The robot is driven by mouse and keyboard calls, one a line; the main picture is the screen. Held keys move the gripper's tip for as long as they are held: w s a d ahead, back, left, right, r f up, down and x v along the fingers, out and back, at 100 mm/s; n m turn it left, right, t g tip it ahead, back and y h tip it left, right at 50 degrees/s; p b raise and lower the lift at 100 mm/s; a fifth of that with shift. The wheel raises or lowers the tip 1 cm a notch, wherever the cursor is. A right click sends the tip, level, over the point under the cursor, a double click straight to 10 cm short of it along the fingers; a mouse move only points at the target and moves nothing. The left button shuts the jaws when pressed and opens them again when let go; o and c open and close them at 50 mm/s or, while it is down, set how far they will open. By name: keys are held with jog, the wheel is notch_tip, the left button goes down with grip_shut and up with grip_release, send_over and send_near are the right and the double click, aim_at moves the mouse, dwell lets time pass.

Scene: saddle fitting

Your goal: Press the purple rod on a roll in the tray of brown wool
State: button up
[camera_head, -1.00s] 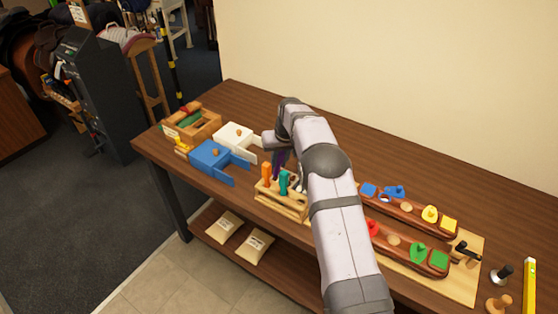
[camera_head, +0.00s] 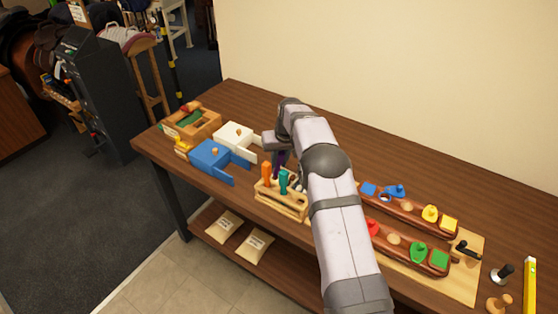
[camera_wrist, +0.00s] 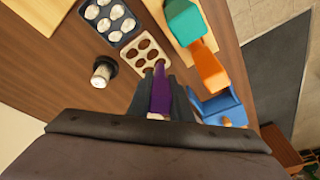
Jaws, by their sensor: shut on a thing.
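My gripper (camera_wrist: 160,96) is shut on the purple rod (camera_wrist: 161,88), which points away from the wrist camera between the fingers. In the head view my gripper (camera_head: 279,158) is mostly hidden by my arm, and only a dark purple bit shows. The pale tray of brown wool (camera_wrist: 137,67) holds several brown oval rolls in the wrist view. The rod's tip overlaps the tray's near right corner, by a roll (camera_wrist: 160,63). I cannot tell whether it touches.
A dark tray of white wool (camera_wrist: 122,38) and a dark-based jar (camera_wrist: 104,71) stand close by. A wooden rack (camera_head: 282,203) holds orange and teal handled tools. A blue box (camera_head: 208,154) and a white box (camera_head: 232,136) stand left. Bare table lies behind my arm.

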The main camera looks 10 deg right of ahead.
jog(key=shift+s+f+b, duration=0.1)
jog(key=shift+f+b, duration=0.3)
jog(key=shift+f, duration=0.5)
dwell(1.5)
jog(key=shift+r, duration=0.2)
jog(key=shift+r+p, duration=2.5)
jog(key=shift+r, duration=0.9)
